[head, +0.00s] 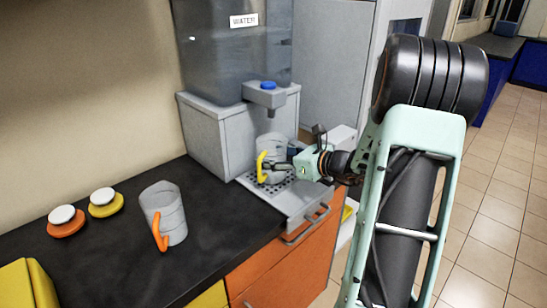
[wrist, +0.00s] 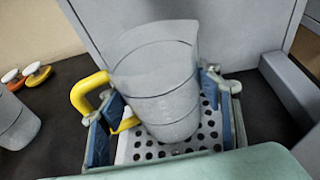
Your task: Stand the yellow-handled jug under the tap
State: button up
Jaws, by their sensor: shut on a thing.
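The yellow-handled jug (head: 271,148) is grey and translucent. It is over the perforated drip tray (head: 291,199), below the grey tap (head: 266,98) of the water dispenser. My gripper (head: 280,167) is shut on the jug, coming in from the right in the head view. In the wrist view, the jug (wrist: 158,85) is between the two blue-padded fingers (wrist: 165,132), with its yellow handle (wrist: 88,93) beside the left finger. The jug's base is over the tray holes; I cannot tell whether it touches the tray. It looks about upright in the head view.
A second jug, with an orange handle (head: 160,234), stands on the dark counter (head: 110,259) to the left. Two white-topped discs, orange (head: 67,222) and yellow (head: 105,203), lie beyond it. The dispenser body (head: 212,135) is close behind the held jug.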

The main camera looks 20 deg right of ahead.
jog(key=shift+f, duration=0.2)
jog(key=o, duration=1.2)
jog(key=shift+c, duration=0.2)
jog(key=shift+r, duration=0.15)
jog(key=shift+r, duration=0.2)
jog(key=p+v, duration=0.1)
jog(key=v, duration=1.1)
